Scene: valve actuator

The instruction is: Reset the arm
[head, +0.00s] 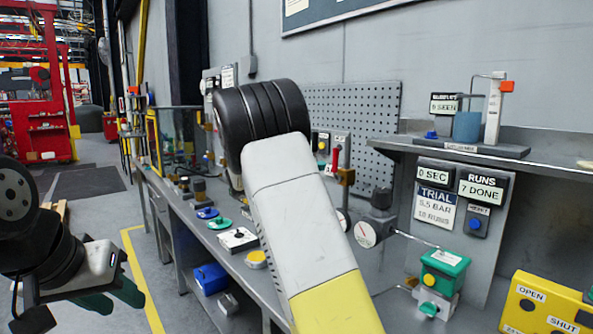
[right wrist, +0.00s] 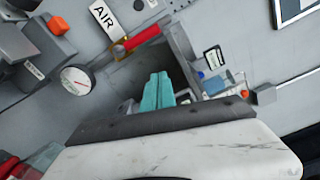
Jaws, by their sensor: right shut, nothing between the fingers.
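My right arm (head: 300,220) reaches up through the middle of the head view, and its black joint hides the right gripper there. In the right wrist view the right gripper (right wrist: 158,92) shows teal fingers pressed together, with nothing between them. Behind it are a grey panel, a red handle (right wrist: 142,38) and a round gauge (right wrist: 77,81); I cannot tell their distance from the fingers. My left gripper (head: 112,296) is low at the left of the head view, over the floor beside the bench. Its two dark green fingers stand apart, and it appears empty.
The grey bench (head: 262,284) carries coloured buttons, a gauge (head: 365,234) and a green-topped actuator (head: 443,270). A yellow OPEN/SHUT box (head: 540,306) is at the right front. A shelf (head: 420,147) holds a blue cup (head: 467,127).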

